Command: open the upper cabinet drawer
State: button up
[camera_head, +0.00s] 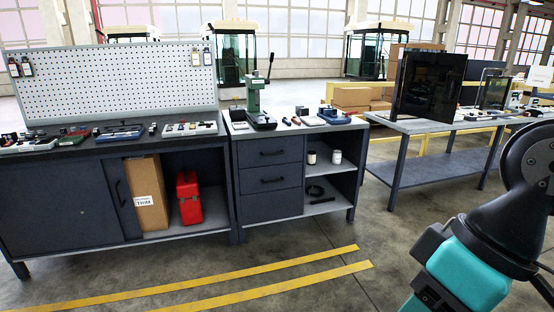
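The cabinet (236,152) is dark grey-blue with a light top and stands in the middle of the view. Its upper drawer (270,151) looks closed, flush with the front, and has a dark horizontal handle (272,153). A lower drawer (271,178) with a similar handle sits right below it and also looks closed. Part of my arm, black and teal, shows at the lower right, well apart from the cabinet. My gripper's fingers are not visible in this view.
A workbench (60,190) with a pegboard (120,82) stands left of the cabinet. A green press (258,105) and small tools stand on the cabinet top. A table with a dark screen (428,85) is at right. The floor before the cabinet is clear, with yellow stripes (270,283).

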aim_at(264, 151)
jog(key=i, duration=3.3)
jog(key=u, duration=0.55)
